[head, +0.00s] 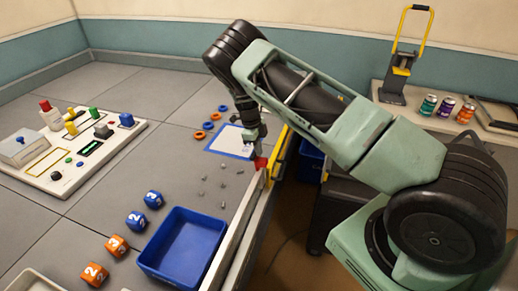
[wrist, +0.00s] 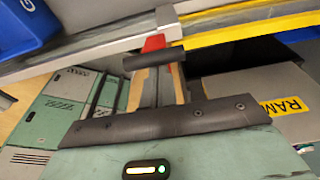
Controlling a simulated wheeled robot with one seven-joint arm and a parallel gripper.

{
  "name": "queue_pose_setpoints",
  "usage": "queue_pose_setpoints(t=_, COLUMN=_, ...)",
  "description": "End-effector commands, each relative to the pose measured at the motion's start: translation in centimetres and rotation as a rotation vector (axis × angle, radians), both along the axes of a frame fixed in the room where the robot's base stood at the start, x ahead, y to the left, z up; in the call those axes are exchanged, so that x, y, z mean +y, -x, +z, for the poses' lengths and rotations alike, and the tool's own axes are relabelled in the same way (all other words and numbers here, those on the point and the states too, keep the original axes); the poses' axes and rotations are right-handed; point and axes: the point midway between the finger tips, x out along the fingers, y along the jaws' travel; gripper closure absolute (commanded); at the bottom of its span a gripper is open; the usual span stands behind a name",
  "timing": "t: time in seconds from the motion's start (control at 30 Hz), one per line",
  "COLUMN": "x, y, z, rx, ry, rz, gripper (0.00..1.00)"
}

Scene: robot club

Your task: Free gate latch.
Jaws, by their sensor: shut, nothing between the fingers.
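The red latch (head: 260,163) sits on the rail at the edge of the play field, by the end of the yellow gate bar (head: 281,150). My gripper (head: 253,146) points down just above and beside it, with its fingers shut and empty. In the wrist view, the red latch (wrist: 154,42) shows below a grey metal post, where the silver rail meets the yellow bar (wrist: 255,27). A dark cylindrical piece partly covers the latch, right at the fingertips of my gripper (wrist: 158,76). I cannot tell whether the fingers touch the latch.
A blue bin (head: 184,243) stands inside the rail, with numbered dice to its left. Small grey pieces and orange and blue rings lie on the field. A control panel (head: 70,150) is at the left. Cans stand on a bench (head: 450,122) at the right.

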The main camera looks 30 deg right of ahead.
Motion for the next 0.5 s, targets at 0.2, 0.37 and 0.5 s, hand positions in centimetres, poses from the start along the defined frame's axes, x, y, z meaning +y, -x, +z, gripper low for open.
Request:
queue_pose_setpoints(t=0.2, x=1.4, y=-1.5, z=1.8, rx=-0.034, ry=-0.013, rz=0.013, gripper=1.0)
queue_pose_setpoints(t=0.37, x=1.5, y=-1.7, z=4.8, rx=-0.028, ry=-0.011, rz=0.01, gripper=1.0)
queue_pose_setpoints(t=0.5, x=1.5, y=-1.9, z=8.1, rx=-0.021, ry=-0.008, rz=0.007, gripper=1.0)
